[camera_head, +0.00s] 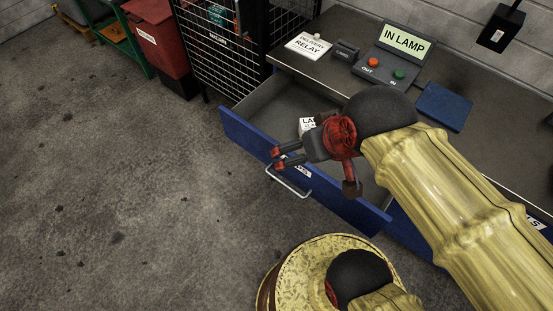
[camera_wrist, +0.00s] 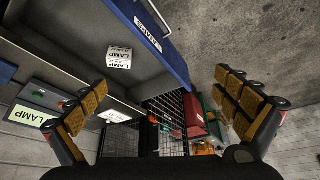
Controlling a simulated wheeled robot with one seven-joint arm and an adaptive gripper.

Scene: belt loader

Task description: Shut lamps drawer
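The lamps drawer has a blue front (camera_head: 345,203) with a pale bar handle (camera_head: 288,183) and a partly hidden white label. It is pulled out from under the grey worktop. My gripper (camera_head: 314,171) is over the drawer's front edge, near the handle, and hides part of the front. Its fingers are spread wide and empty in the wrist view (camera_wrist: 163,80). Contact with the drawer cannot be told.
The worktop (camera_head: 335,75) carries a delivery relay card (camera_head: 308,46), a button panel (camera_head: 385,68) with an IN LAMP sign, and a blue flat item (camera_head: 445,107). A black mesh cage (camera_head: 225,50) and red bin (camera_head: 155,35) stand beyond. The floor at left is clear.

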